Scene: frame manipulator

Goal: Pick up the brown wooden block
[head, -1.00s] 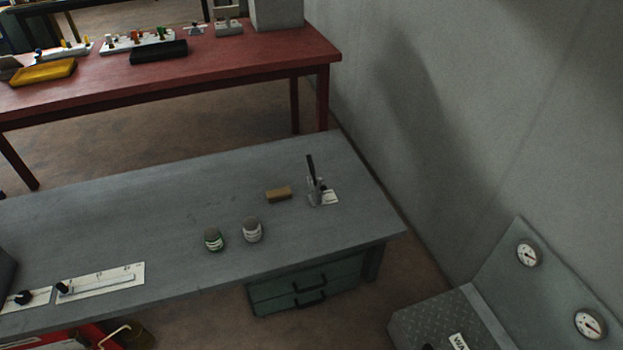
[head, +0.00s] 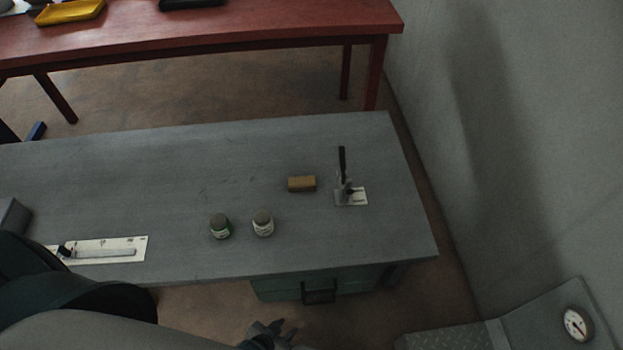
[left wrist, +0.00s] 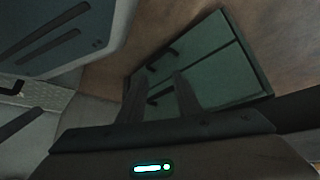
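The brown wooden block (head: 302,184) lies flat on the grey table (head: 160,180), in the right half of the head view. My left gripper (head: 280,328) shows at the bottom of the head view, in front of the table's near edge and well apart from the block. In the left wrist view its two fingers (left wrist: 159,92) stand apart with nothing between them, against the green drawers (left wrist: 205,62). The block is not seen in the left wrist view. My right gripper is in neither view.
A slider panel (head: 105,249) lies at left. A red table (head: 250,25) stands behind.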

